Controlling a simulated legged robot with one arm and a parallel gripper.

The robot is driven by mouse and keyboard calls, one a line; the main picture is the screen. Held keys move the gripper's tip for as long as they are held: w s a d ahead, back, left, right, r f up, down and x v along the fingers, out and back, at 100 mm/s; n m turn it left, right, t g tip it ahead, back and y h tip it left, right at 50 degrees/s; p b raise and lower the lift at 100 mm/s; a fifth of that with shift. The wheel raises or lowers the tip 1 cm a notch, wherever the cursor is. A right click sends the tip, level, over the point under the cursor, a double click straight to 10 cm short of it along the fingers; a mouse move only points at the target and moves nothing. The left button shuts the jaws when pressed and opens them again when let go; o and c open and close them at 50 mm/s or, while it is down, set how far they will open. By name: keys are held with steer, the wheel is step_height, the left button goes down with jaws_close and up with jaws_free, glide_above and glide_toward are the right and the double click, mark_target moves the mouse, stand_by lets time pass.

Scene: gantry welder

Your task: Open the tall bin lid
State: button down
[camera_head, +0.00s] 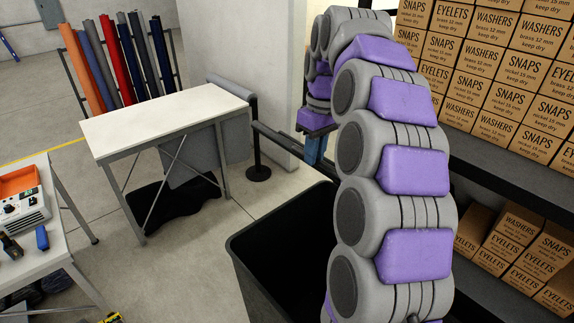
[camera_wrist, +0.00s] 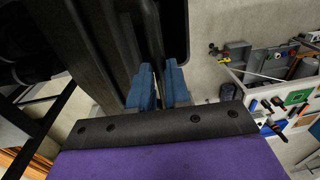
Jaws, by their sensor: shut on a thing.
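The tall black bin (camera_head: 240,262) stands at the bottom centre of the head view. Its top shows a dark open hollow, and my arm covers its right side. My gripper has blue fingers (camera_head: 315,150), high beyond the bin in the head view. In the wrist view, the fingers (camera_wrist: 158,88) close around a thin dark strip, which appears to be part of the bin lid (camera_wrist: 151,38). Dark panels lie on both sides of the strip. The lid's full outline and hinge are hidden in the head view.
A white-topped table (camera_head: 165,118) stands left of the bin, with fabric rolls (camera_head: 120,60) behind it. A black barrier post (camera_head: 257,140) is near the wall. Shelves with cardboard boxes (camera_head: 490,80) stand close on the right. Bare floor lies between table and bin.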

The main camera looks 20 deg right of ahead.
steer(key=w+d+r+p, duration=0.3)
steer(key=d+r+p, duration=0.2)
steer(key=d, duration=0.3)
steer(key=shift+d+p, duration=0.25)
steer(key=shift+p, duration=0.3)
steer(key=shift+a, duration=0.1)
